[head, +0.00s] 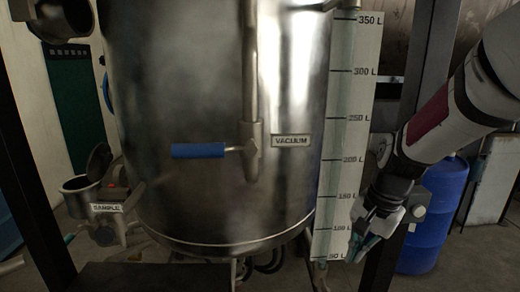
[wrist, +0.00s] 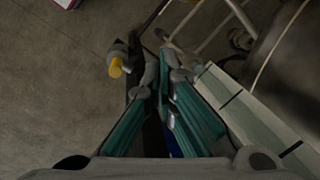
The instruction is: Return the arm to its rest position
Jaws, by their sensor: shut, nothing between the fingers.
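My gripper (head: 362,246) is at the right of the head view, at the end of my white arm, pointing down and to the left. It is close to the lower part of the level scale. In the wrist view my gripper (wrist: 163,72) shows its two teal-padded fingers, shut with nothing held between them. My arm reaches in from the right edge of the head view, in front of a dark post.
A large steel vessel (head: 200,100) with a blue-handled vacuum valve (head: 198,150) fills the middle. The litre scale (head: 350,100) stands at its right side; a sample cup (head: 85,195) is at left. A blue barrel (head: 435,215) stands behind my arm. Dark posts flank the vessel.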

